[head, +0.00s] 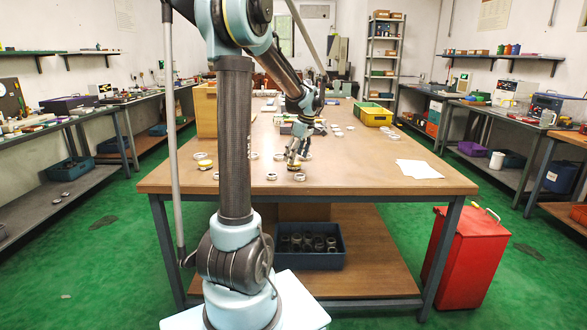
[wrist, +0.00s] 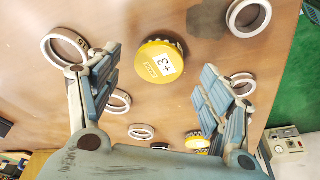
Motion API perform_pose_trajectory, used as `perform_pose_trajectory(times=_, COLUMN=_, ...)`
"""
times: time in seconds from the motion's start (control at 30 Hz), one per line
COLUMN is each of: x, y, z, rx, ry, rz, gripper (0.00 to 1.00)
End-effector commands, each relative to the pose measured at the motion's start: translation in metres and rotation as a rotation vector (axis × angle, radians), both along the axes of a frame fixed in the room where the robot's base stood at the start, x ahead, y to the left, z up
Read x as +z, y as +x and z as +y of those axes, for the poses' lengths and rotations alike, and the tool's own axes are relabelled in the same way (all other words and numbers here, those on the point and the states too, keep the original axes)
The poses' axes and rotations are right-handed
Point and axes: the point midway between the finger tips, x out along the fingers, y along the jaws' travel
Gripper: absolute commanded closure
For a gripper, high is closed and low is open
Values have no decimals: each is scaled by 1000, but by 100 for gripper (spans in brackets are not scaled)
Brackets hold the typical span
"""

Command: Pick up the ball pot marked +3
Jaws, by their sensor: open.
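The ball pot marked +3 (wrist: 158,64) is a round yellow pot with a white label on top. In the wrist view it lies on the tabletop, in line with the gap between my fingers and beyond their tips. My gripper (wrist: 158,84) is open, with one finger on each side and nothing between the pads. In the head view my gripper (head: 298,153) hangs low over the near middle of the table, with a small yellow pot (head: 294,166) just below it. The label cannot be read there.
A white ring (wrist: 249,16) and another ring (wrist: 64,47) lie near the pot. A second yellow pot (wrist: 196,141) is partly hidden beside my right finger. In the head view the table (head: 390,185) has papers (head: 418,169) at right and a yellow-green bin (head: 373,114) farther back.

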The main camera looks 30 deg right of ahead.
Motion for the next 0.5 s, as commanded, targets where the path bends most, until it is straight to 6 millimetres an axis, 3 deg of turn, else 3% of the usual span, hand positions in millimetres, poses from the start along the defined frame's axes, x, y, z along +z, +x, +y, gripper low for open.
perform_pose_trajectory(times=0.2, x=-26, y=6, z=2, rx=1, ry=0, rz=0, gripper=27)
perform_pose_trajectory(times=0.5, x=-31, y=7, z=3, rx=0, ry=0, rz=0, gripper=27)
